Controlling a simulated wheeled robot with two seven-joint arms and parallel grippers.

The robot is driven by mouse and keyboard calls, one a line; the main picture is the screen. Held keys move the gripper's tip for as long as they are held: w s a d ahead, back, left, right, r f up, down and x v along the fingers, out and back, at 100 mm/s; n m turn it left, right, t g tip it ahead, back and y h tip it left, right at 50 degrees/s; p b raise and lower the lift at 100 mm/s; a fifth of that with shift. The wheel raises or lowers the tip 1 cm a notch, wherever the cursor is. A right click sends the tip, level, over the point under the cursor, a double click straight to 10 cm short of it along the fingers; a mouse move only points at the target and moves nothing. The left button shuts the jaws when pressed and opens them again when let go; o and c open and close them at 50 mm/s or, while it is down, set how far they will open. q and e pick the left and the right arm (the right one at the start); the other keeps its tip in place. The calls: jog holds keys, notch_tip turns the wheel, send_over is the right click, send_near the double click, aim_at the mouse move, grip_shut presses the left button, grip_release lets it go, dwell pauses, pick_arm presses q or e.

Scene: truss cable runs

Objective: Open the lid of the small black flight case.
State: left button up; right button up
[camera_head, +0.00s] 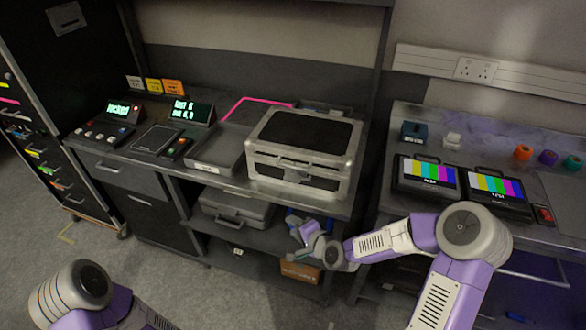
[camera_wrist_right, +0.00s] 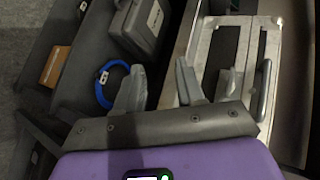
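The small black flight case (camera_head: 303,130) stands on the bench in the head view, with a black top panel, silver edges and a front handle or latch. Its lid looks shut. It also shows at the upper right of the right wrist view (camera_wrist_right: 232,45). My right gripper (camera_head: 309,236) is in front of and below the case, by the bench's front edge. In the right wrist view its two fingers (camera_wrist_right: 160,85) are apart with nothing between them, to the left of the case's front hardware. My left gripper is out of view; only its arm shows.
A grey case (camera_head: 235,207) and a blue cable coil (camera_wrist_right: 111,84) are on the shelf below. A cardboard box (camera_head: 300,272) is lower down. A grey flat box (camera_head: 216,150) is left of the flight case. Two colour-bar monitors (camera_head: 428,177) are on the right bench.

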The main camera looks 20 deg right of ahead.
aim_at(295, 168)
jog(key=w+d+r+m+t+h, duration=0.1)
jog(key=w+d+r+m+t, duration=0.1)
jog(key=r, duration=0.5)
jog(key=w+d+r+m+t, duration=0.2)
jog(key=w+d+r, duration=0.1)
jog(key=r, duration=0.3)
jog(key=b+x, duration=0.1)
jog(key=x, duration=0.4)
jog(key=shift+w+a+r, duration=0.1)
jog(key=shift+w+a, duration=0.25)
jog(key=shift+w, duration=0.5)
grip_shut()
